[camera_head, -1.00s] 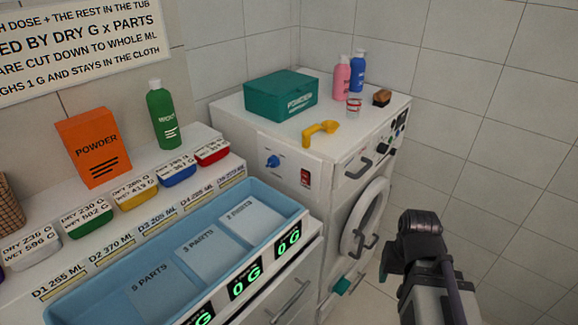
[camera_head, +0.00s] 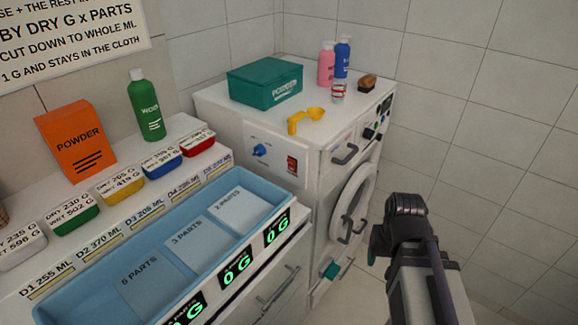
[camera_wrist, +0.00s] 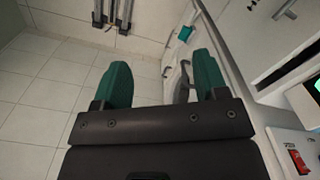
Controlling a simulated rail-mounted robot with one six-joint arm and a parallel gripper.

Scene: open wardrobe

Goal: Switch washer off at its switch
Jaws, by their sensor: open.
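The white washer (camera_head: 345,205) stands in the corner, with its round door at the front. A red switch (camera_head: 292,165) is set in a pale panel on the washer's left side. It also shows at the lower right of the wrist view (camera_wrist: 298,160). Its on or off position is too small to tell. My gripper (camera_wrist: 160,75) is open and empty, with green pads on both fingers. In the head view my arm's end is right of the washer door, apart from the switch; the fingertips are not clear there.
A blue knob (camera_head: 260,150) sits left of the switch. On the washer top are a teal box (camera_head: 265,82), a yellow scoop (camera_head: 305,120) and bottles (camera_head: 326,65). A blue tray (camera_head: 60,295) on the counter is at left. Floor shows right of the washer.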

